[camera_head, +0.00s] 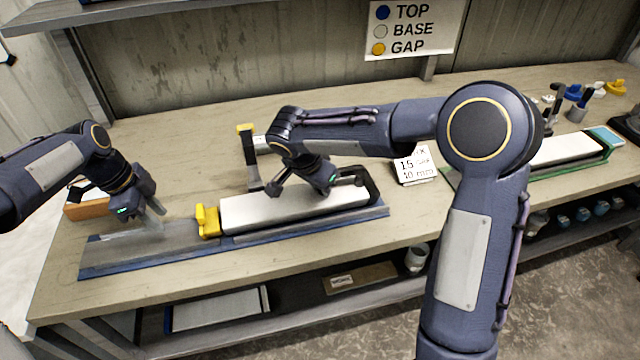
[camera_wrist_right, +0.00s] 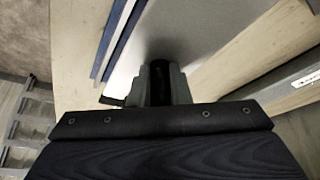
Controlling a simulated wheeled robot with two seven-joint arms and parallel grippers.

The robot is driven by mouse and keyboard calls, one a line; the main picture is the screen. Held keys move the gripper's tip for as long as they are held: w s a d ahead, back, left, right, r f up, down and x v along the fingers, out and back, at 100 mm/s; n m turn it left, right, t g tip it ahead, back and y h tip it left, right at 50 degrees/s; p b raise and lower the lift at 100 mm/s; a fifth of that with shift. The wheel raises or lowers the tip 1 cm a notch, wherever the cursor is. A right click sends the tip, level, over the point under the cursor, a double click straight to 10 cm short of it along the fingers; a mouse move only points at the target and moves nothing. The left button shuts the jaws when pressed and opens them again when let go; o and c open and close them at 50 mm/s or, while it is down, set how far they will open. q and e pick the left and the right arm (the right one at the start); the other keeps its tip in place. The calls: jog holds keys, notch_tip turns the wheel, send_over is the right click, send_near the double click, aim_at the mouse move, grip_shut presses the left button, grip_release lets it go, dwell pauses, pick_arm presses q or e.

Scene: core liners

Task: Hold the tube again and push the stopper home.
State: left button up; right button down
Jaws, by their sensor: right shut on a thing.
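The long pale tube (camera_head: 290,207) lies in a blue-edged tray (camera_head: 300,228) on the bench. The yellow stopper (camera_head: 208,221) stands at its left end; I cannot tell how deep it sits. My left gripper (camera_head: 157,208) is low over the tray's left part, left of the stopper. Its jaws are too blurred to read.
A dark post with a yellow top (camera_head: 246,150) stands behind the tube. A small white card (camera_head: 413,165) stands right of it. Another pale piece in a green tray (camera_head: 567,150) lies far right. An orange-brown block (camera_head: 85,208) lies far left. The bench front is clear.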

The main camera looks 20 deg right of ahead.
aim_at(173, 238)
pick_arm(q)
jog(key=shift+f, duration=2)
jog(key=shift+x, duration=0.75)
jog(key=shift+s+a+f, duration=0.1)
jog(key=shift+f, duration=0.1)
jog(key=shift+f, duration=0.1)
